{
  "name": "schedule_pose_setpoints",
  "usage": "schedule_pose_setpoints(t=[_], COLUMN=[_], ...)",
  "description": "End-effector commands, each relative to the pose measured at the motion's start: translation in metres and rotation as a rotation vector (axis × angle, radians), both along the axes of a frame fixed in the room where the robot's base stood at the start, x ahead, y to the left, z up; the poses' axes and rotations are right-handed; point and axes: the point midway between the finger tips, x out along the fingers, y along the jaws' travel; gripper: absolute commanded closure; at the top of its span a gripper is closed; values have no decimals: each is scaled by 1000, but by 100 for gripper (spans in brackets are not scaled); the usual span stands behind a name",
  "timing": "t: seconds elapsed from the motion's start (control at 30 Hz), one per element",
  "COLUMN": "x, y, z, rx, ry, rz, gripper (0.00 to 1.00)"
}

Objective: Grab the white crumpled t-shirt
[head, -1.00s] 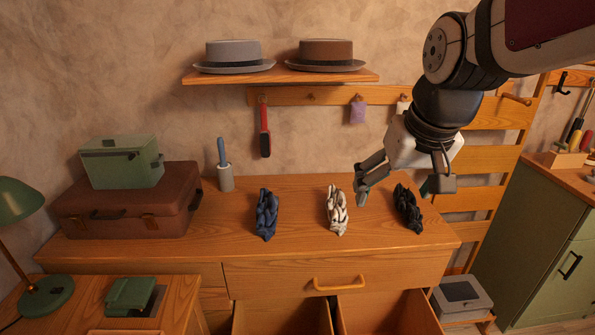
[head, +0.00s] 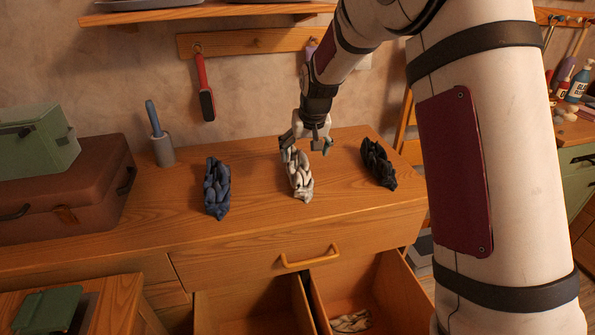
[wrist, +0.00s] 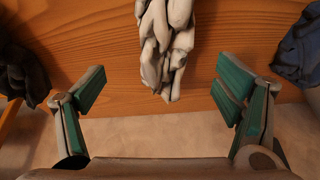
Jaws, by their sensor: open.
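The white crumpled t-shirt (head: 299,177) lies on the wooden dresser top between a blue and a black crumpled garment. In the wrist view the white t-shirt (wrist: 168,45) hangs into the top middle, between the two fingers but ahead of them. My gripper (head: 308,147) is just above and behind the shirt's far end in the head view. In the wrist view my gripper (wrist: 160,105) is spread wide, with green pads and nothing between them. Whether a finger touches the shirt cannot be told.
The blue garment (head: 217,188) lies to the left and the black garment (head: 377,163) to the right, with bare wood between. A grey holder (head: 162,150) and brown suitcase (head: 65,210) stand further left. Below, open drawers (head: 255,308) jut out; one holds pale cloth (head: 351,321).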

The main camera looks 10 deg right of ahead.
Motion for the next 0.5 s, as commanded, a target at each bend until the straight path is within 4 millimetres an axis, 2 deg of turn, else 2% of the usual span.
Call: schedule_pose_setpoints(t=[0.03, 0.2, 0.5], x=[4, 13, 21], y=[0, 0, 2], z=[-12, -32, -48], rx=[0, 0, 0], ry=[4, 2, 1], rz=[0, 0, 1], gripper=[15, 15, 15])
